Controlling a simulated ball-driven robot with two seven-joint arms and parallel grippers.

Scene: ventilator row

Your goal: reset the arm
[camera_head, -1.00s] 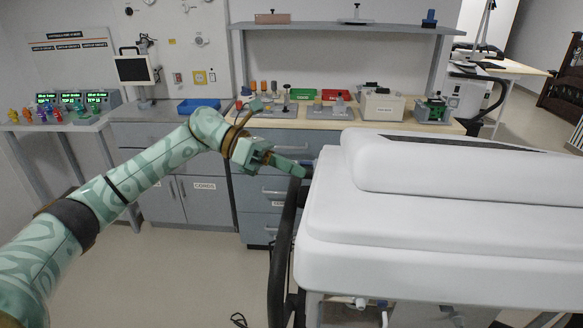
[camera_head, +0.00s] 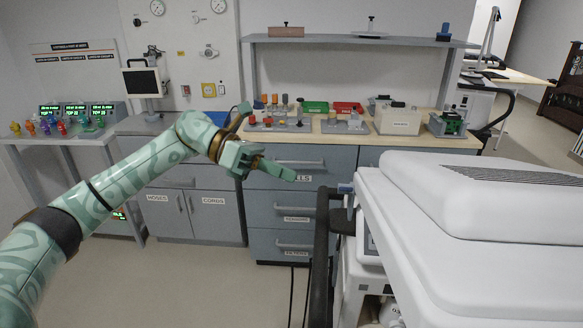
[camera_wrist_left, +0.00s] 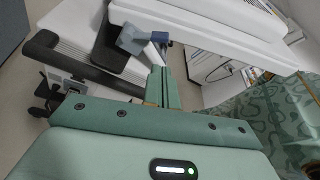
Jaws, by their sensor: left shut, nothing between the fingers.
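My left arm reaches in from the left in the head view, green with a pale pattern. Its gripper (camera_head: 284,172) is shut and empty, raised in the air in front of the grey drawer unit (camera_head: 292,215). In the left wrist view the gripper (camera_wrist_left: 160,78) points toward the white machine and its dark rail, with nothing held. My right gripper does not show in either view.
A large white padded machine (camera_head: 450,215) with a dark handle rail (camera_head: 320,255) fills the right. Behind stand a workbench with tools and bins (camera_head: 316,107), a monitor (camera_head: 143,82) and a side table with coloured figures (camera_head: 45,125). Floor at lower left is clear.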

